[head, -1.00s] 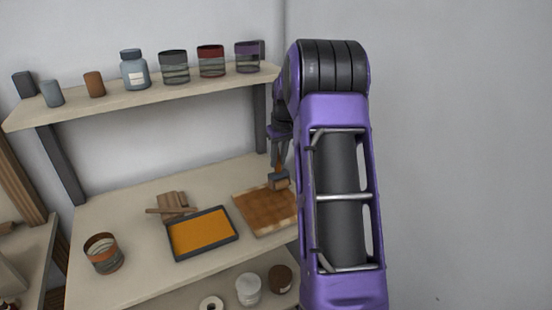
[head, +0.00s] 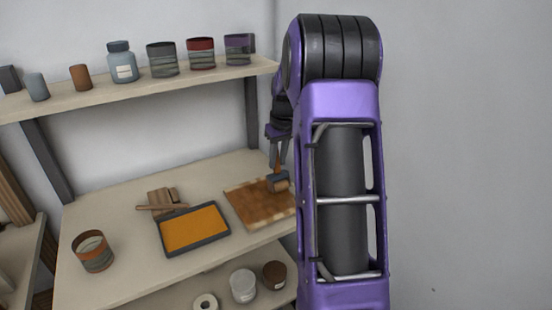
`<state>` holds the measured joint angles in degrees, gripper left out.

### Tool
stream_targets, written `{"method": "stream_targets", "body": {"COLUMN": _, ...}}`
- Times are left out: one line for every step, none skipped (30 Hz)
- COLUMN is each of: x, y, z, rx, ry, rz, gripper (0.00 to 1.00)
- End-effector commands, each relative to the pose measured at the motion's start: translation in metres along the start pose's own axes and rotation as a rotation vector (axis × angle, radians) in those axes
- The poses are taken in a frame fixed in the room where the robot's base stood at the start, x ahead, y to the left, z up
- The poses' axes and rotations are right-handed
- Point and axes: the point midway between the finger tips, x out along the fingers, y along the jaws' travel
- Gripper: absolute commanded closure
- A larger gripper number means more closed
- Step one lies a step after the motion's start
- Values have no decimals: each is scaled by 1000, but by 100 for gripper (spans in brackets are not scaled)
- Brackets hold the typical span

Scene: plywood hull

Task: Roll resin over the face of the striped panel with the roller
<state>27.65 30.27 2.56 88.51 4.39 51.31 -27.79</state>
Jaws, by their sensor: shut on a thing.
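The striped panel (head: 250,206) lies flat on the workbench, brown with lighter and darker patches. My gripper (head: 277,165) is above the panel's right part, shut on the roller's handle. The roller (head: 278,182) is small, with a grey-blue and brown head, and is at the panel's face; I cannot tell whether it touches. My arm hides the panel's right edge. A dark tray (head: 226,236) of orange resin (head: 194,228) lies left of the panel.
A brown wooden block with a stick (head: 162,203) lies behind the tray. A striped can (head: 93,252) stands at the bench's left. The shelf above (head: 140,88) holds several jars and cans. White and brown jars (head: 243,286) stand on the lower shelf.

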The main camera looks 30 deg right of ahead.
Motion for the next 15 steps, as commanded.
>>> {"method": "stream_targets", "body": {"x": 0, "y": 0, "z": 4, "rx": 1, "ry": 0, "rz": 0, "gripper": 100}}
{"method": "stream_targets", "body": {"x": 0, "y": 0, "z": 6, "rx": 1, "ry": 0, "rz": 0, "gripper": 100}}
{"method": "stream_targets", "body": {"x": 0, "y": 0, "z": 9, "rx": 1, "ry": 0, "rz": 0, "gripper": 100}}
{"method": "stream_targets", "body": {"x": -1, "y": 0, "z": 11, "rx": 1, "ry": 0, "rz": 0, "gripper": 100}}
{"method": "stream_targets", "body": {"x": -2, "y": 0, "z": 13, "rx": 1, "ry": 0, "rz": 0, "gripper": 100}}
{"method": "stream_targets", "body": {"x": -2, "y": 0, "z": 16, "rx": 1, "ry": 0, "rz": 0, "gripper": 100}}
{"method": "stream_targets", "body": {"x": -3, "y": 0, "z": 18, "rx": 1, "ry": 0, "rz": 0, "gripper": 100}}
{"method": "stream_targets", "body": {"x": -3, "y": 0, "z": 19, "rx": 1, "ry": 0, "rz": 0, "gripper": 100}}
{"method": "stream_targets", "body": {"x": -4, "y": 0, "z": 21, "rx": 1, "ry": 0, "rz": 0, "gripper": 100}}
{"method": "stream_targets", "body": {"x": -4, "y": 0, "z": 22, "rx": 1, "ry": 0, "rz": 0, "gripper": 100}}
{"method": "stream_targets", "body": {"x": -4, "y": 0, "z": 23, "rx": 0, "ry": 0, "rz": 0, "gripper": 100}}
{"method": "stream_targets", "body": {"x": -4, "y": 0, "z": 23, "rx": 0, "ry": 0, "rz": 0, "gripper": 100}}
{"method": "stream_targets", "body": {"x": -5, "y": 0, "z": 24, "rx": 0, "ry": 0, "rz": 0, "gripper": 100}}
{"method": "stream_targets", "body": {"x": -5, "y": 0, "z": 24, "rx": 0, "ry": 0, "rz": 0, "gripper": 100}}
{"method": "stream_targets", "body": {"x": -5, "y": 0, "z": 25, "rx": 0, "ry": 0, "rz": 1, "gripper": 100}}
